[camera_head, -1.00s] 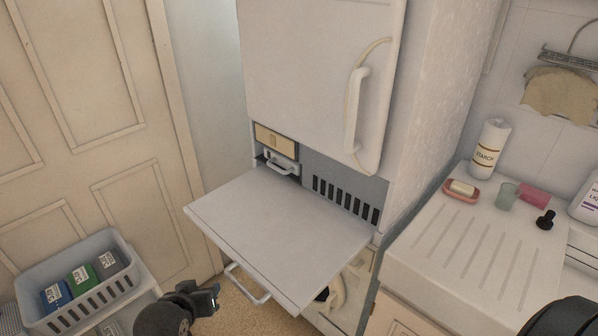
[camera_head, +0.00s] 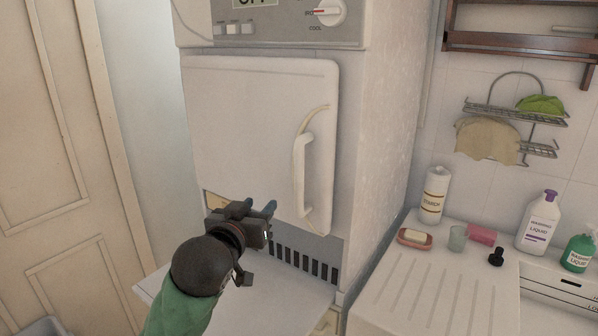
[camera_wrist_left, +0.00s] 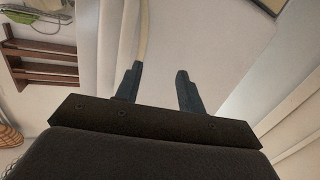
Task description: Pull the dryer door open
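The white dryer door (camera_head: 250,130) is closed in the upper part of the machine, with a white vertical handle (camera_head: 303,175) near its right edge. My left gripper (camera_head: 262,208) is in front of the door's lower part, left of the handle and apart from it. Its two fingers are spread with nothing between them, as the left wrist view (camera_wrist_left: 155,88) also shows. The handle is not clearly seen in the left wrist view. My right gripper is not in view.
A lower white flap (camera_head: 290,295) stands folded out below the door, under my left arm. A beige room door (camera_head: 60,130) is at the left.

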